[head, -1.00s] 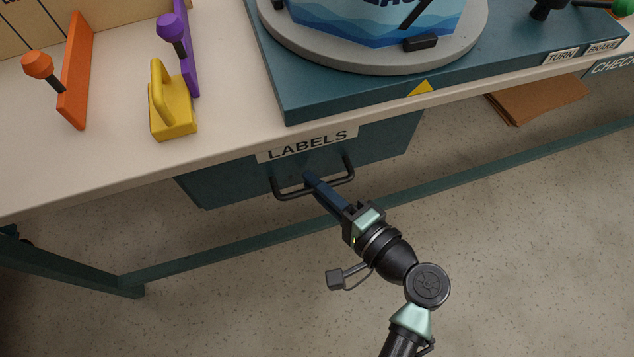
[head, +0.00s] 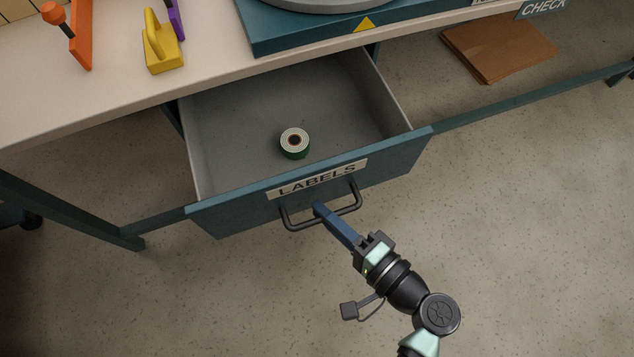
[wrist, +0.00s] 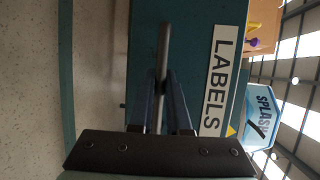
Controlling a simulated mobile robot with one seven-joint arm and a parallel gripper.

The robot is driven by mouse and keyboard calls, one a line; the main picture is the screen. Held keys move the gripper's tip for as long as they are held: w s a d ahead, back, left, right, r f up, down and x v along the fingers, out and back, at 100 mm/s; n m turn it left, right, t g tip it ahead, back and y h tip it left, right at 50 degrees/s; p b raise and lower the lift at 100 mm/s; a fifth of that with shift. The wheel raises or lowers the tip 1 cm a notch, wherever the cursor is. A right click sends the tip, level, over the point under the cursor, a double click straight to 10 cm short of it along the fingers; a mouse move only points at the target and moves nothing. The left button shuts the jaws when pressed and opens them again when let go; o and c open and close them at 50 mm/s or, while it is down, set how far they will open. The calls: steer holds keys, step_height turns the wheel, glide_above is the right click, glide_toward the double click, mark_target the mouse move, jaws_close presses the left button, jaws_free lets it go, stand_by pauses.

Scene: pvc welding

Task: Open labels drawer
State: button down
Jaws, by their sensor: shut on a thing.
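The labels drawer (head: 235,216) is pulled out from under the bench, with its grey inside showing. A white LABELS plate (head: 317,179) is on its teal front, and it also shows in the wrist view (wrist: 218,82). A dark bar handle (head: 290,225) sits below the plate. My gripper (head: 319,208) is shut on the handle near its middle. In the wrist view the two fingers (wrist: 163,98) close around the handle bar (wrist: 163,50). A green and white label roll (head: 295,143) lies in the drawer.
The pale bench top (head: 60,105) holds a yellow tool (head: 163,50), an orange piece (head: 82,35) and a teal platform (head: 300,30). A teal frame rail (head: 545,92) runs low behind the drawer. Brown sheets (head: 495,45) lie at the back right. The floor (head: 540,220) at right is clear.

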steer(key=shift+s+d+p, duration=0.15)
steer(key=shift+s+d, duration=0.1)
steer(key=shift+s, duration=0.45)
steer(key=shift+s+d+p, duration=0.1)
steer(key=shift+s+d, duration=0.15)
steer(key=shift+s, duration=0.5)
steer(key=shift+s+d+p, duration=0.15)
steer(key=shift+s+d, duration=0.1)
steer(key=shift+s, duration=0.45)
steer(key=c, duration=0.9)
jaws_free()
steer(key=p+v, duration=0.2)
steer(key=v, duration=1.1)
